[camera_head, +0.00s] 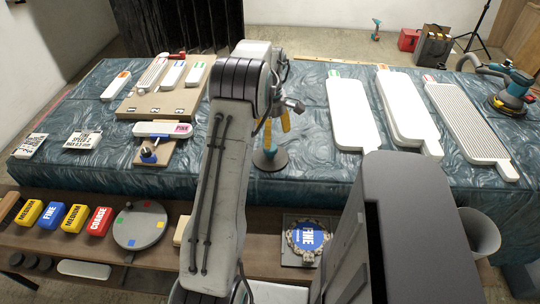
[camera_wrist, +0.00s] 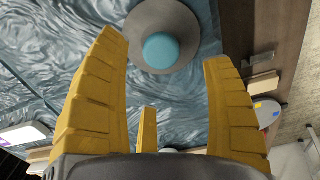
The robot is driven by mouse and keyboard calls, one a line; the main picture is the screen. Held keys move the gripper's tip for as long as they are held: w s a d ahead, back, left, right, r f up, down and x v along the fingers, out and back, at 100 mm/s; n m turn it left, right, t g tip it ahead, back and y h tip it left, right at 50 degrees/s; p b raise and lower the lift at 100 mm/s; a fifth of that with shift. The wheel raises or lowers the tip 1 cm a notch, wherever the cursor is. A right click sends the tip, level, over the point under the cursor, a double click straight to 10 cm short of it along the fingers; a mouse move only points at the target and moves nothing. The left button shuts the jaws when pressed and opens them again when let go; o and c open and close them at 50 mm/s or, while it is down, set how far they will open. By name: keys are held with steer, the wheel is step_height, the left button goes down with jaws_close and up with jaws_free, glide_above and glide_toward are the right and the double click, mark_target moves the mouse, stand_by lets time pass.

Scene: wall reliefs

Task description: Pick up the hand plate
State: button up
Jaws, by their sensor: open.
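The hand plate appears to be the round grey disc with a teal knob (camera_wrist: 165,50), lying on the blue-green cloth in the wrist view. It also shows in the head view (camera_head: 270,161), near the front edge of the covered table. My gripper (camera_head: 272,123) is above it, with yellow fingers pointing down. In the wrist view the fingers of my gripper (camera_wrist: 165,52) are spread apart, with the knob visible between their tips. Nothing is held. The exact height above the disc is hard to judge.
White handled panels (camera_head: 355,115) lie to the right, and a teal power sander (camera_head: 513,93) beyond them. A wooden case (camera_head: 165,92) and a small board (camera_head: 155,150) lie left. A lower shelf (camera_head: 190,250) holds coloured blocks (camera_head: 75,217) and a round plate (camera_head: 140,226).

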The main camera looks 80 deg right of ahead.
mark_target(270, 149)
steer(key=shift+f+n, duration=0.25)
steer(key=shift+n, duration=0.15)
steer(key=shift+f, duration=0.3)
steer(key=shift+a+f, duration=0.1)
steer(key=shift+f, duration=3.05)
steer(key=c, duration=1.4)
